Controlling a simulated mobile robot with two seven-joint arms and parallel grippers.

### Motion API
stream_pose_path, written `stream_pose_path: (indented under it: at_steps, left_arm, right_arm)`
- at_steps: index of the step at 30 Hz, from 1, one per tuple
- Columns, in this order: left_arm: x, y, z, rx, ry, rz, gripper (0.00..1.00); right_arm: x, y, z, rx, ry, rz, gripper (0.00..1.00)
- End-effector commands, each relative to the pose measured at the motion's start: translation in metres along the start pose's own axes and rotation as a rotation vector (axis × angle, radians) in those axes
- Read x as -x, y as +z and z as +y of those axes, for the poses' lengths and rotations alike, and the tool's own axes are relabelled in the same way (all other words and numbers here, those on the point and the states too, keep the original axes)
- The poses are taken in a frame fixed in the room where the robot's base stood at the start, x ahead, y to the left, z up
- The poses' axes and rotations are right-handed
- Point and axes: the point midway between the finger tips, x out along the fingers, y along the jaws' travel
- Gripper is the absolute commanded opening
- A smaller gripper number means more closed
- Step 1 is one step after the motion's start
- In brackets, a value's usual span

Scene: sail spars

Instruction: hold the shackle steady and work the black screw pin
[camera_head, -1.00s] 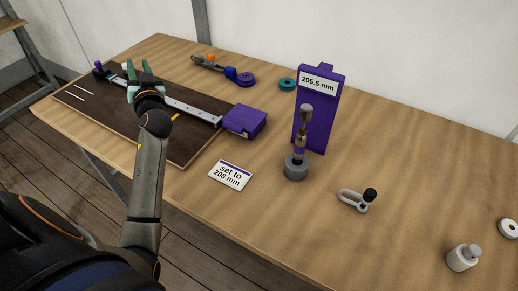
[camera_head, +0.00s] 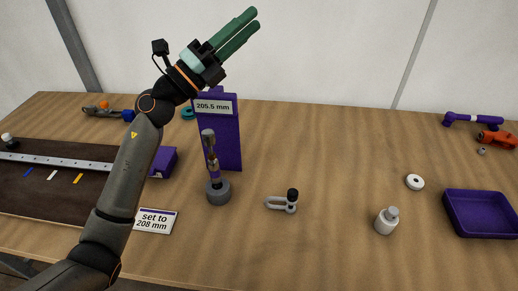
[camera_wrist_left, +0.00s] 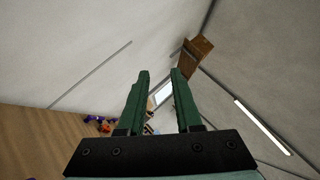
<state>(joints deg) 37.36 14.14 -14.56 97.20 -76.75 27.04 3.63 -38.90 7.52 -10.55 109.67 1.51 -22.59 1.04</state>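The shackle (camera_head: 277,204) is a small light grey U-shaped piece lying flat on the wooden table near the middle of the head view. The black screw pin (camera_head: 292,195) shows as a black knob at the shackle's right end; how far it is screwed in cannot be told. My left gripper (camera_head: 251,19) is raised high above the table, up and to the left of the shackle in the picture, and points up to the right. Its green fingers are apart and empty in the left wrist view (camera_wrist_left: 161,74). My right gripper is not in view.
A grey stand with an upright tool (camera_head: 212,165) and a purple panel (camera_head: 220,135) reading 205.5 mm stand left of the shackle. The table around the shackle is clear.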

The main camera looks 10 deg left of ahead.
Motion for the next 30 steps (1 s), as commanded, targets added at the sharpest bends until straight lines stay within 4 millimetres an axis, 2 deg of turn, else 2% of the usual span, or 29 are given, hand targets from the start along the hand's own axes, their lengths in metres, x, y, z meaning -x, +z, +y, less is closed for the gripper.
stream_pose_path:
  at_steps: [1, 3, 6, 9, 13, 15, 17, 21, 25, 30]
  left_arm:
    - [-0.012, -0.027, -0.001, -0.066, 0.011, 0.111, 0.33]
    - [-0.022, -0.068, 0.004, -0.162, 0.032, 0.273, 0.33]
    - [-0.025, -0.126, 0.016, -0.314, 0.060, 0.524, 0.33]
    - [-0.012, -0.178, 0.037, -0.478, 0.095, 0.796, 0.33]
    - [0.024, -0.221, 0.072, -0.682, 0.149, 1.149, 0.33]
    - [0.049, -0.232, 0.091, -0.779, 0.185, 1.339, 0.33]
    - [0.072, -0.234, 0.107, -0.853, 0.217, 1.492, 0.33]
    - [0.118, -0.220, 0.133, -0.972, 0.297, 1.795, 0.33]
    - [0.146, -0.203, 0.143, -1.024, 0.354, 1.980, 0.33]
    - [0.162, -0.193, 0.149, -1.043, 0.389, 2.081, 0.33]
  right_arm:
    - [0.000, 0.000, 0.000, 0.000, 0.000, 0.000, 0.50]
    - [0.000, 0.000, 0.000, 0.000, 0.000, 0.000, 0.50]
    - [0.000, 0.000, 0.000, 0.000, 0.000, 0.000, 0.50]
    - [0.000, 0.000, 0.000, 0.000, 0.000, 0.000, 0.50]
    - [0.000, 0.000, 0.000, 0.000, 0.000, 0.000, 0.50]
    - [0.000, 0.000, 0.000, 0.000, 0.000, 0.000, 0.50]
    - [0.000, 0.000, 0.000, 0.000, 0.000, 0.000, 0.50]
    - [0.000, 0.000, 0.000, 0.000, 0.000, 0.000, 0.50]
    - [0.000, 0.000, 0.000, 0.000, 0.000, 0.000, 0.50]
    - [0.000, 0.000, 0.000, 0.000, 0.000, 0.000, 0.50]
